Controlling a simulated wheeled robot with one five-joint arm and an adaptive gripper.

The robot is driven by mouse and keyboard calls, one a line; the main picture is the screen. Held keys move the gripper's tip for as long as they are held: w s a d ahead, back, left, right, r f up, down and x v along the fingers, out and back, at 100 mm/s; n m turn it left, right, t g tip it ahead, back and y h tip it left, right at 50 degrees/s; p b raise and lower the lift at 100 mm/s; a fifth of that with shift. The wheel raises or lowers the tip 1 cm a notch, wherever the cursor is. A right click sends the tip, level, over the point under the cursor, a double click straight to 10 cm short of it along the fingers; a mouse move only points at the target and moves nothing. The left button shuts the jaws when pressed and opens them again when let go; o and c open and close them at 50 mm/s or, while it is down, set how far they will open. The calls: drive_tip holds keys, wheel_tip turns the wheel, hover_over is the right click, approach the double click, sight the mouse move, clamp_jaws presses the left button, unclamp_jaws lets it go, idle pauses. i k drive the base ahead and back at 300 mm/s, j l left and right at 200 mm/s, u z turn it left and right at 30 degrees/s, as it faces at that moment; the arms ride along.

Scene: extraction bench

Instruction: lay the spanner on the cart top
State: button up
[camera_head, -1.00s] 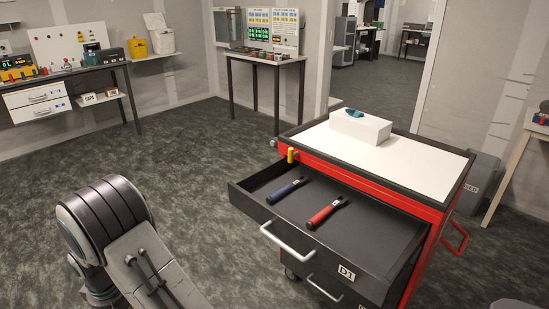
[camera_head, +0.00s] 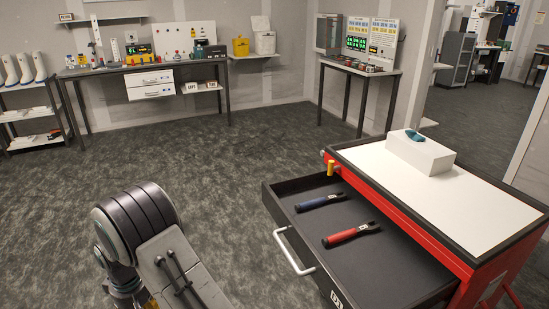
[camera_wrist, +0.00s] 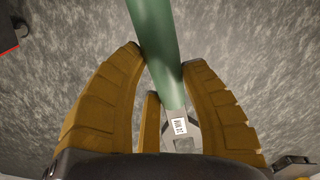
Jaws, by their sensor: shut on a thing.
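My gripper (camera_wrist: 165,60) is shut on a spanner with a green handle (camera_wrist: 155,30) in the wrist view. Its grey metal end (camera_wrist: 182,128) with a small white label lies between the yellow-brown fingers; the handle's far end is cut off by the picture edge. Only grey floor shows beneath it. The head view shows part of my arm but not the gripper or the held spanner. The red cart stands at the right of the head view, with a white, dark-rimmed top (camera_head: 450,205).
A white box (camera_head: 420,154) with a teal object (camera_head: 414,136) on it stands toward the far end of the cart top; the nearer part is bare. The cart's drawer (camera_head: 377,258) is pulled out, holding a blue-handled tool (camera_head: 320,201) and a red-handled tool (camera_head: 350,234). Open floor lies left.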

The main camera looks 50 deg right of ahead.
sight(468, 209)
drive_tip(key=k+l+u, duration=0.45)
drive_tip(key=k, duration=0.15)
drive_tip(key=k+u, duration=0.45)
drive_tip(key=k, duration=0.15)
drive_tip(key=k+j+u, duration=0.15)
drive_tip(key=k+u, duration=0.25)
drive_tip(key=k, duration=0.25)
